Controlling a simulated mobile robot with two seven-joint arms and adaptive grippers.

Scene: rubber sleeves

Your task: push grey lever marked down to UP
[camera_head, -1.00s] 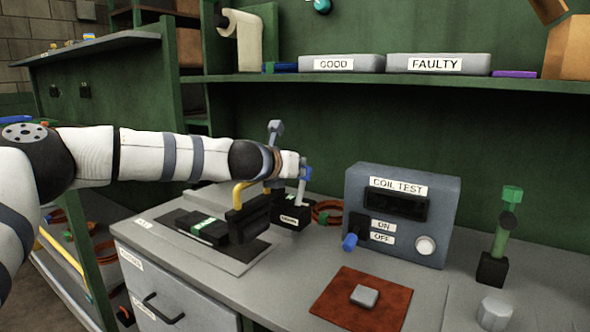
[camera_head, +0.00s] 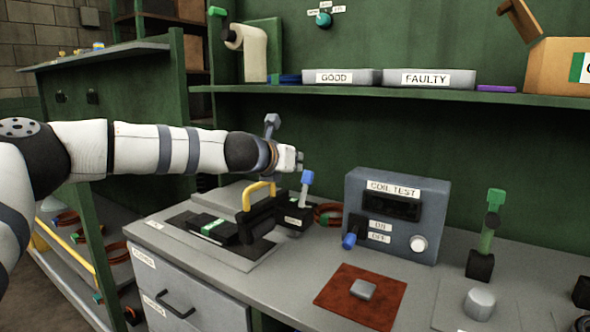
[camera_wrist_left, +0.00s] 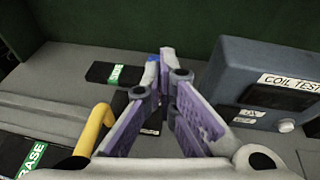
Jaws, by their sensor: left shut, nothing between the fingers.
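A light grey lever with a blue tip (camera_head: 306,180) stands upright from a black box (camera_head: 296,213) with a small white label, too small to read. My left gripper (camera_head: 299,160) is shut and empty, just above and left of the lever tip in the head view. In the left wrist view, the purple-padded fingers of the gripper (camera_wrist_left: 166,58) meet beside the blue lever tip (camera_wrist_left: 151,68). They partly cover the lever and its black box. I cannot tell whether they touch the lever. My right gripper is not in view.
A yellow handle (camera_head: 258,187) stands close to the left of the lever box. The grey coil-test unit (camera_head: 428,222) is to the right. A red-brown mat (camera_head: 330,290) and a green-topped lever (camera_head: 487,235) are farther right. A shelf (camera_head: 400,96) runs above the bench.

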